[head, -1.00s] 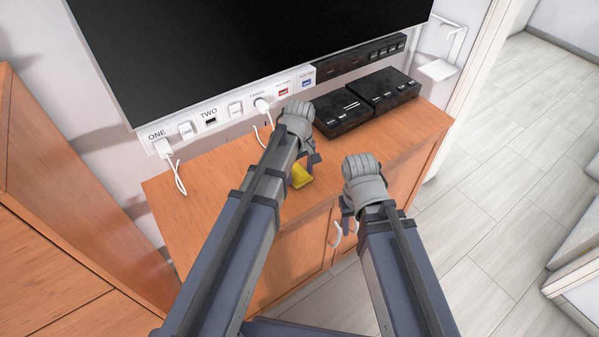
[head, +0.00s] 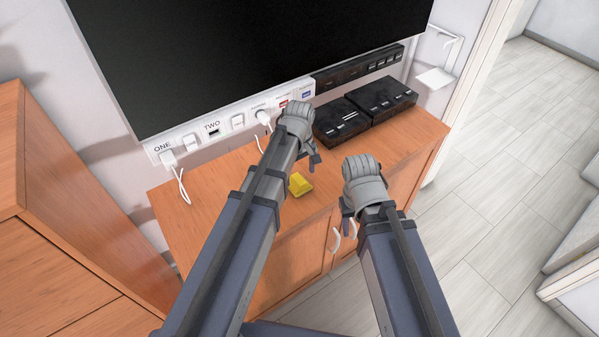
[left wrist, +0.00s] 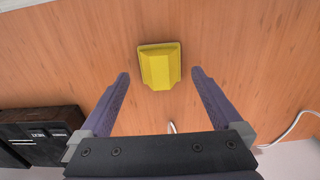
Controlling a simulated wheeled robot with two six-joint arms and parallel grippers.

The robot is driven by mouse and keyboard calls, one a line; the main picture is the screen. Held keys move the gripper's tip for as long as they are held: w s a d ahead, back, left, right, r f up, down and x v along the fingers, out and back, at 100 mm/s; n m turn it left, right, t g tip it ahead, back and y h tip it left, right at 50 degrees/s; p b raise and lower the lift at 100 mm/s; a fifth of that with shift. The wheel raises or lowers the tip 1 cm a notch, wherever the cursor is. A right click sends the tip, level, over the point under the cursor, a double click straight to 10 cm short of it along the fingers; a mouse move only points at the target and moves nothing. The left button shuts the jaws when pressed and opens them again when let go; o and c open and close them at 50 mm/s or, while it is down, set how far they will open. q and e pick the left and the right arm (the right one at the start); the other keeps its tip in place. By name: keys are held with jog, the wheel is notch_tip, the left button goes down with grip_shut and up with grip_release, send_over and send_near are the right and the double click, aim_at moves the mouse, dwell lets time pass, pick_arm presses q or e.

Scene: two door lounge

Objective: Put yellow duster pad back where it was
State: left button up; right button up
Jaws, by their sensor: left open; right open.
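The yellow duster pad (head: 299,184) lies on the wooden cabinet top (head: 230,190), towards its front edge. In the left wrist view the pad (left wrist: 160,66) shows between and just beyond the fingertips, with wood visible on both sides of it. My left gripper (head: 313,158) is open and empty, above the cabinet beside the pad; its height over the pad is hard to judge. My right gripper (head: 346,212) is open and empty near the cabinet's front edge, its fingers partly hidden by its own wrist.
Two black boxes (head: 365,115) stand on the cabinet's right part. A white socket strip (head: 235,120) with plugs and cables runs behind, under a large screen (head: 260,50). A taller wooden unit (head: 70,210) stands at left. Open floor (head: 490,200) lies at right.

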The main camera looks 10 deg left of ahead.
aim_at(300, 180)
pick_arm(q)
notch_tip(300, 180, up, 8)
jog(key=p, duration=0.7)
jog(key=s+a+m, duration=0.6)
jog(key=s+m, duration=0.3)
jog(key=s, duration=0.1)
jog(key=s+d+m+y, duration=0.1)
jog(key=s+d+m, duration=0.2)
jog(key=d, duration=0.8)
jog(key=shift+s+d+m, duration=0.3)
jog(key=shift+s+m, duration=0.1)
jog(key=shift+s, duration=0.85)
